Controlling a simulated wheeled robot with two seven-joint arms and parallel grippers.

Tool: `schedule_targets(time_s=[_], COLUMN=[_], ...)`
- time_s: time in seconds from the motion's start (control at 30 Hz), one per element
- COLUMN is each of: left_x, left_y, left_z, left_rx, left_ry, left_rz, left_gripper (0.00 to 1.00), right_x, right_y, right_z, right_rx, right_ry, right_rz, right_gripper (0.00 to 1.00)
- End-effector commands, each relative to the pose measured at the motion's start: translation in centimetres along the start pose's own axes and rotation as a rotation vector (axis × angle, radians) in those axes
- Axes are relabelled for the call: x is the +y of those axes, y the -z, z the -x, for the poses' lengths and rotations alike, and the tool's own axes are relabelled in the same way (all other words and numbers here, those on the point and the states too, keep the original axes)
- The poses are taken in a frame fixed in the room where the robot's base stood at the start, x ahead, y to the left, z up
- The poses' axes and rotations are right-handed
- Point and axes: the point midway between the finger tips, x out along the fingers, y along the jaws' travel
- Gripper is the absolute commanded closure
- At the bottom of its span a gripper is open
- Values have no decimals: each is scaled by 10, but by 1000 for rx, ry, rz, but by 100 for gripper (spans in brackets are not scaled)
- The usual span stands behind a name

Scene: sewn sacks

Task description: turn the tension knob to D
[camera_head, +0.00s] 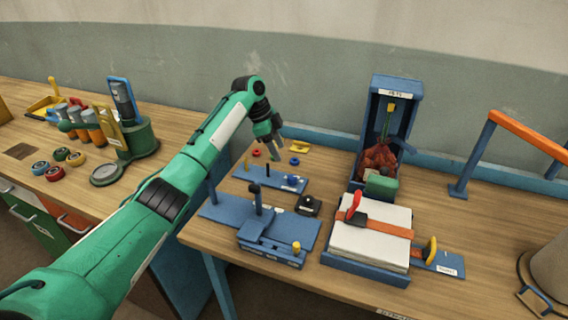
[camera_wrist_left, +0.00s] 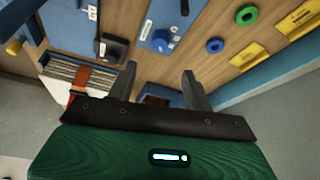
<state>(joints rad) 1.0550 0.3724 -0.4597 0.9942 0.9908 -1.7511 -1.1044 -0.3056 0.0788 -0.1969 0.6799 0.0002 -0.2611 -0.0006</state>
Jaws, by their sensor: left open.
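No letter marks are readable, so I cannot tell for sure which part is the tension knob. A small black box with a rounded top (camera_head: 308,204) stands on the table beside the blue fixture; a similar dark box (camera_wrist_left: 112,48) shows in the left wrist view. A red upright piece (camera_head: 353,205) and a yellow disc (camera_head: 430,250) stand at the strapped white stack (camera_head: 371,240). My left gripper (camera_head: 277,154) is above the back of the table, over small coloured rings, apart from these parts. Its fingers (camera_wrist_left: 159,72) are spread and empty in the left wrist view.
A blue fixture with a black post (camera_head: 257,200) is at the front. A tall blue stand (camera_head: 391,100) holds a red net sack (camera_head: 379,160). An orange-topped blue frame (camera_head: 525,135) stands at right. Bare wood lies between the stand and the frame.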

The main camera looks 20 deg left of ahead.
Motion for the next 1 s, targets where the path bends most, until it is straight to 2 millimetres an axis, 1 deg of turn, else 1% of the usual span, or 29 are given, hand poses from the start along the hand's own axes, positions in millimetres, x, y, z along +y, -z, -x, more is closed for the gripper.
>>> schedule_targets(time_s=[0.1,0.2,0.33,0.67,0.73,0.77,0.87,0.97,1.0], left_x=[-1,0,0,0,0,0,0,0,0], left_y=[-1,0,0,0,0,1,7,16,20], left_z=[16,23,26,25,27,28,42,64,75], left_rx=[0,-1,0,-1,0,0,0,0,0], left_ry=[2,0,-1,-1,-1,-1,0,0,0], left_rz=[1,1,2,1,1,1,1,1,1], left_gripper=[49,49,49,49,49,49,49,49,49], right_x=[1,1,2,7,5,4,4,4,4], right_y=[7,8,7,-1,-2,-1,1,2,2], right_z=[-2,-2,-1,-1,0,2,15,39,50], right_rx=[9,9,8,-2,-6,-5,-3,-3,-4], right_ry=[-1,-1,-2,-7,-5,-4,-3,-3,-3], right_rz=[-2,-3,-2,1,2,2,1,1,1], right_gripper=[100,100,100,100,100,100,100,100,100])
